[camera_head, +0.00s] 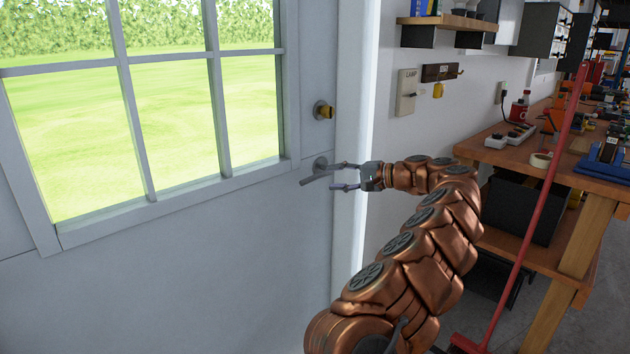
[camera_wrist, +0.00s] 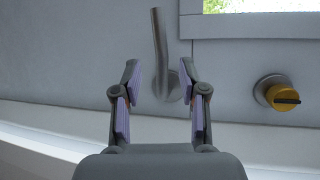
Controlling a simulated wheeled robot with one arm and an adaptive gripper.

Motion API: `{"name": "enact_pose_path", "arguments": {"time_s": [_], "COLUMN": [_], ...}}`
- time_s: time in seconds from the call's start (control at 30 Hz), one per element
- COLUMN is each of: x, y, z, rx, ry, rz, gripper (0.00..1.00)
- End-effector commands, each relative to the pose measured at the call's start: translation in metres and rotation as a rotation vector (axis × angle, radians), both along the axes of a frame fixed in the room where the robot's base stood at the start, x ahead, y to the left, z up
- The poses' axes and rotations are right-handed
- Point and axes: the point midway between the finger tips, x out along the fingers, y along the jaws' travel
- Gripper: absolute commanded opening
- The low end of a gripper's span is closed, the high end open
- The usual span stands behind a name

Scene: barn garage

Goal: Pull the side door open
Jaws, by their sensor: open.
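The side door (camera_head: 200,270) is pale grey with a multi-pane window in its upper part. Its metal lever handle (camera_head: 314,179) sits near the right edge, below a brass-coloured lock knob (camera_head: 324,111). My gripper (camera_head: 340,177) is open at the handle, coming from the right. In the wrist view the lever handle (camera_wrist: 160,55) lies ahead and between the fingers of my gripper (camera_wrist: 163,85), with its round base near the right finger. I cannot tell whether a finger touches it. The lock knob (camera_wrist: 277,92) is to the right there. A bright strip runs along the door's right edge.
A wooden workbench (camera_head: 590,168) with tools and a power strip (camera_head: 509,136) stands at the right. A red pole (camera_head: 540,200) leans in front of it.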

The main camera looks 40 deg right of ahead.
Motion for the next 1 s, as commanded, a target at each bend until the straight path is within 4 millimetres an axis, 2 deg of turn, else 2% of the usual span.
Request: {"name": "enact_pose_path", "arguments": {"time_s": [0.4, 0.53, 0.77, 1.0], "x": [0.051, 0.06, 0.061, 0.061], "y": [0.023, 0.025, 0.025, 0.025], "z": [-0.012, -0.014, -0.014, -0.014], "rx": [0.003, 0.001, 0.0, 0.0], "ry": [0.002, 0.001, 0.0, 0.0], "rz": [0.006, 0.003, 0.002, 0.002], "gripper": [0.42, 0.42, 0.42, 0.19]}}
